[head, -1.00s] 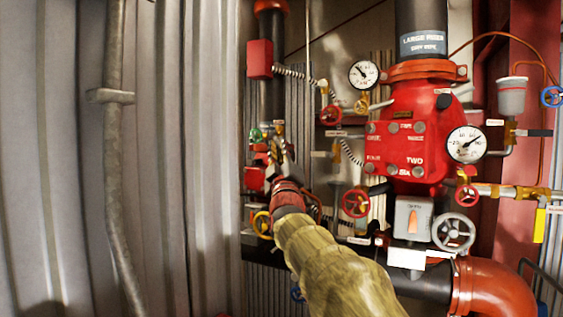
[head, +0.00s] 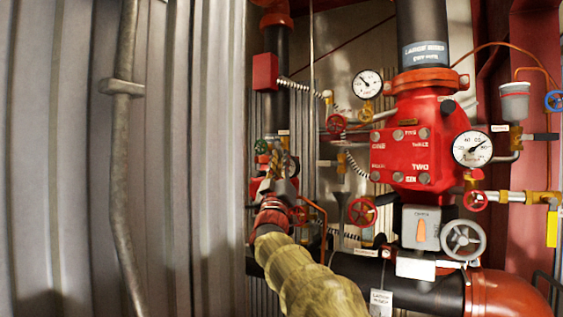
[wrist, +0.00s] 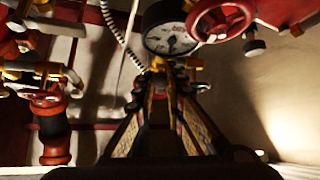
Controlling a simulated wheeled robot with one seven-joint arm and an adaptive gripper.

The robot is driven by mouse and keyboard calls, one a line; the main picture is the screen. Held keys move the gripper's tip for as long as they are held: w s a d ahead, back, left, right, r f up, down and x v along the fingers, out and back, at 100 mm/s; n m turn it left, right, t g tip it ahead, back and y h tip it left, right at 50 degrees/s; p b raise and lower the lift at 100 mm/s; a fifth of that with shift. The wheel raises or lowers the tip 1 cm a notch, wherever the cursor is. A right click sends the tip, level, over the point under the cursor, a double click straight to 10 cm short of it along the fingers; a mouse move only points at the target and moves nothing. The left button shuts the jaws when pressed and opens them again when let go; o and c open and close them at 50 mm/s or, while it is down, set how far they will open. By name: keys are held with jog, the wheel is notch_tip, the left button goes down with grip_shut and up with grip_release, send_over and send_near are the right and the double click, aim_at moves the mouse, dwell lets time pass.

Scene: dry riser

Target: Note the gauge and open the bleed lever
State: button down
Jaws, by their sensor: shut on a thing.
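Two round white gauges show in the head view. The upper gauge (head: 367,83) is left of the red valve body, and the larger gauge (head: 472,149) is on its right side. Their readings are too small to tell surely. My gripper (head: 279,170) is at the pipework left of the red valve. In the wrist view my gripper (wrist: 172,82) has its fingers closed together at the tips, on a small brass-coloured part (wrist: 178,64) just below a gauge (wrist: 170,30). The fingers hide most of this part, and I cannot tell whether it is the bleed lever.
The red valve body (head: 405,145) stands in the middle, with a grey handwheel (head: 463,240) below. Red handwheels (head: 361,212) and small pipes crowd around my gripper. A corrugated wall (head: 190,160) with a grey conduit (head: 120,170) is on the left. A yellow lever (head: 552,228) hangs at far right.

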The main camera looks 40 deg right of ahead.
jog(key=shift+w+f, duration=0.1)
jog(key=shift+f, duration=0.05)
jog(key=c, duration=1.9)
grip_release()
jog(key=shift+o, duration=0.3)
jog(key=shift+r, duration=0.2)
notch_tip(320, 180, up, 10)
jog(key=shift+f, duration=0.1)
jog(key=shift+c, duration=0.4)
